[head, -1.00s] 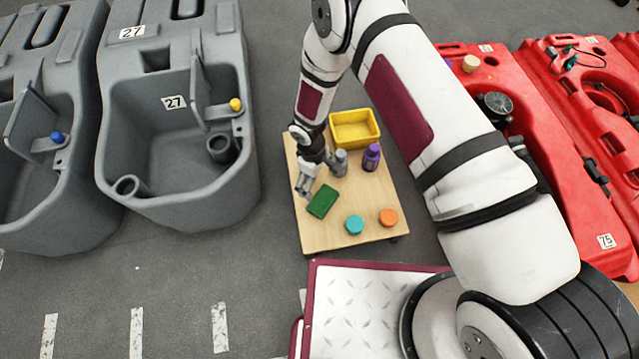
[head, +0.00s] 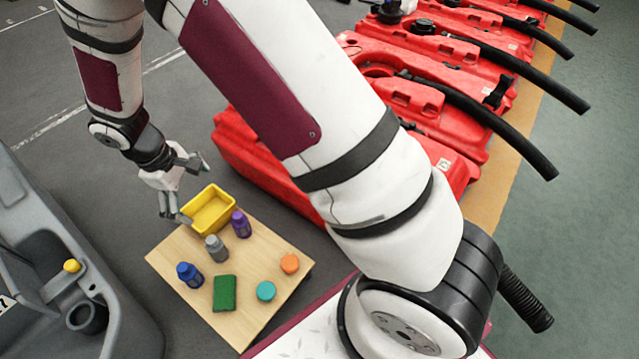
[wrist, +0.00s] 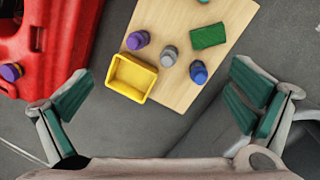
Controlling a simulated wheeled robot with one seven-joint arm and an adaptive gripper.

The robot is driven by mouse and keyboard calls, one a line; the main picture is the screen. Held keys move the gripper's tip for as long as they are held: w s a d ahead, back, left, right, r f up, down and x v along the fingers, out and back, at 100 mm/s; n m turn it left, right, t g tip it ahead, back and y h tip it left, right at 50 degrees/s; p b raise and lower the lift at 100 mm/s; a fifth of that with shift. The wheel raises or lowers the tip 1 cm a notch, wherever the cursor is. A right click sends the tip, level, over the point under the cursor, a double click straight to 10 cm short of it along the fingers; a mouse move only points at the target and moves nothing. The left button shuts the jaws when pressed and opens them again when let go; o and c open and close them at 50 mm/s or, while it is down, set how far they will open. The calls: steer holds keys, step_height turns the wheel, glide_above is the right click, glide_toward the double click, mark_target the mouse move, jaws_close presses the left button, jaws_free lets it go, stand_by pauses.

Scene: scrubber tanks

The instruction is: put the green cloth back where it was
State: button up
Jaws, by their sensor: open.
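The green cloth (head: 224,293) is a flat, thick green rectangle lying on the wooden table top (head: 187,247). It also shows in the wrist view (wrist: 209,36), lying near the right side of the board. My gripper (head: 193,192) is open and empty, above and beyond the board's far left side, near the yellow bin. It is well apart from the cloth. In the wrist view its two fingers are spread wide, with nothing between them.
A blue bottle (head: 189,275), grey bottle (head: 217,248), purple bottle (head: 241,224) and yellow bin (head: 208,210) stand beyond the cloth. Teal (head: 266,291) and orange (head: 290,264) round pieces lie right of it. A grey tank (head: 45,260) is left; red tanks (head: 260,165) are behind.

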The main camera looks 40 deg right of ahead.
steer(key=s+d+r+m, duration=0.2)
steer(key=s+d+r, duration=0.25)
steer(key=r, duration=0.35)
steer(key=s+d+r+m, duration=0.1)
steer(key=s+d+r, duration=0.2)
steer(key=s+r, duration=0.3)
steer(key=s+d+r+m, duration=0.2)
steer(key=s+d+r, duration=0.2)
steer(key=r, duration=0.5)
steer(key=s+d+r+m+y, duration=0.1)
steer(key=s+r+m, duration=0.1)
steer(key=s, duration=0.8)
steer(key=s+d+r+m+y, duration=0.1)
steer(key=s+r, duration=0.1)
steer(key=s, duration=0.8)
steer(key=shift+s+d+m, duration=0.25)
steer(key=shift+s+m, duration=0.1)
steer(key=shift+m, duration=0.05)
step_height(320, 180, up, 32)
steer(key=t+p, duration=0.4)
steer(key=p, duration=2.6)
steer(key=shift+d, duration=0.3)
